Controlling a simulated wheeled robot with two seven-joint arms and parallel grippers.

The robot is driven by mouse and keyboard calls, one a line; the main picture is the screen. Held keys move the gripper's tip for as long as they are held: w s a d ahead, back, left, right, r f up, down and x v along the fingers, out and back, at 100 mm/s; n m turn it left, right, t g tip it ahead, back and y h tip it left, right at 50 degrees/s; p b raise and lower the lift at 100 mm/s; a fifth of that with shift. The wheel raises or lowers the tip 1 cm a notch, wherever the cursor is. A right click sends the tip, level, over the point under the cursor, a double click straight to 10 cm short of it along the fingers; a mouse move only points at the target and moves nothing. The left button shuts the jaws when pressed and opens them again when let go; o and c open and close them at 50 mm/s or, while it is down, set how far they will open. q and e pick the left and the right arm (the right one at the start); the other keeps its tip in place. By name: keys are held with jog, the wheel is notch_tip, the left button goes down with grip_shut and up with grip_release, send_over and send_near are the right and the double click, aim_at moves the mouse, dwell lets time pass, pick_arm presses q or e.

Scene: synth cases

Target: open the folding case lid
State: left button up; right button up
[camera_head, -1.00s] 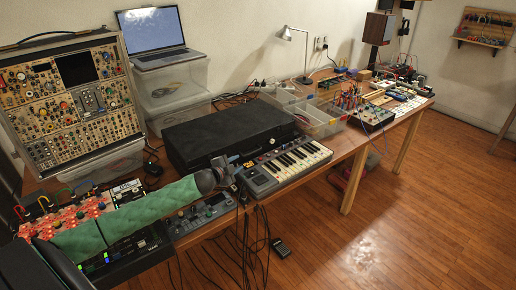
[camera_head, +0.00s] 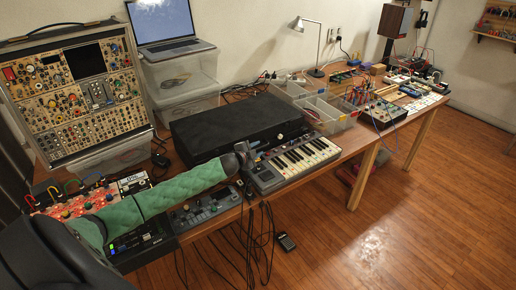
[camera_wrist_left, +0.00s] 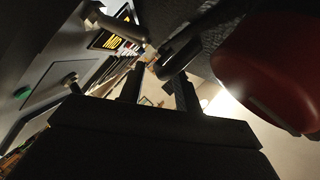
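A wide, flat black case (camera_head: 225,125) lies on the table in the head view. Its top is level and looks closed. My left arm reaches in from the lower left in a green quilted sleeve. My left gripper (camera_head: 246,158) is at the case's front side, beside the left end of the small keyboard; I cannot tell whether it touches the case. In the left wrist view the two dark fingers of my left gripper (camera_wrist_left: 160,88) stand apart, with nothing clearly held between them. A dark textured surface fills the top of that view. My right gripper is not in view.
A small keyboard (camera_head: 292,163) stands close in front of the case. Behind are clear plastic boxes (camera_head: 190,88) under a laptop (camera_head: 165,22), a synthesizer rack (camera_head: 72,88) at left and a lamp (camera_head: 302,45). Clear bins (camera_head: 325,115) stand at right. Cables hang off the front edge.

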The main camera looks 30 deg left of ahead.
pick_arm(q)
jog(key=shift+w+d+f, duration=0.1)
jog(key=shift+w+f, duration=0.1)
jog(key=shift+w, duration=0.35)
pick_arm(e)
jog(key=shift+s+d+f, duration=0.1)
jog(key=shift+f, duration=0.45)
pick_arm(q)
jog(key=shift+c, duration=0.2)
grip_shut()
jog(key=shift+r, duration=0.15)
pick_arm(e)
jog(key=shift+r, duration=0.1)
